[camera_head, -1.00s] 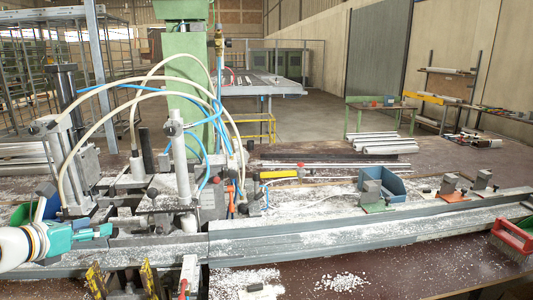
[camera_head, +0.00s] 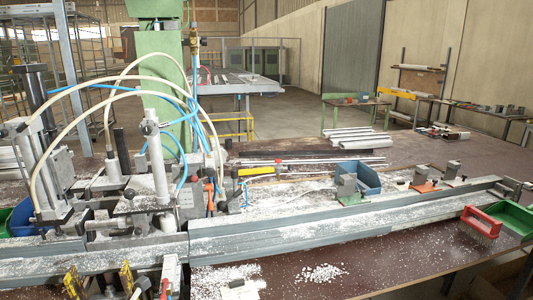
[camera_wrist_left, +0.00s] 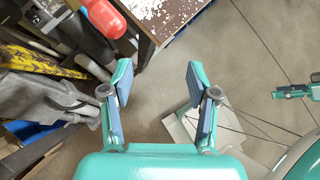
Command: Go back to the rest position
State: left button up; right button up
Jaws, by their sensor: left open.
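My left gripper (camera_wrist_left: 158,88) shows in the left wrist view with its two teal fingers spread apart and nothing between them. It hangs over bare grey floor, beside a bench corner (camera_wrist_left: 146,48) strewn with white chips. It is out of the head view. A teal gripper part (camera_wrist_left: 295,91) at the right edge of the wrist view appears to be my right gripper. It is too small and cut off to tell its jaws. My right gripper is not in the head view.
The clamp bench (camera_head: 420,262) crosses the head view, with a long grey profile rail (camera_head: 300,228). A red brush (camera_head: 482,221) and a green bin (camera_head: 515,219) sit at right, a blue bin (camera_head: 360,179) behind. A red rounded part (camera_wrist_left: 103,17) is near the left gripper's fingers.

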pick_arm(q)
jog(key=s+d+f+m+g, duration=0.2)
jog(key=s+d+f+m, duration=0.2)
jog(key=s+f+m, duration=0.3)
jog(key=s+d+f+m+g+y, duration=0.1)
jog(key=s+d+f+m, duration=0.4)
jog(key=s+f+m, duration=0.2)
jog(key=s+d+f+m+g, duration=0.2)
jog(key=s+d+f+m, duration=0.2)
jog(key=s+f+m, duration=0.3)
jog(key=s+m, duration=0.4)
jog(key=m, duration=0.3)
jog(key=shift+d+f+g+y, duration=0.15)
jog(key=shift+f+g+y, duration=0.15)
jog(key=shift+f, duration=0.1)
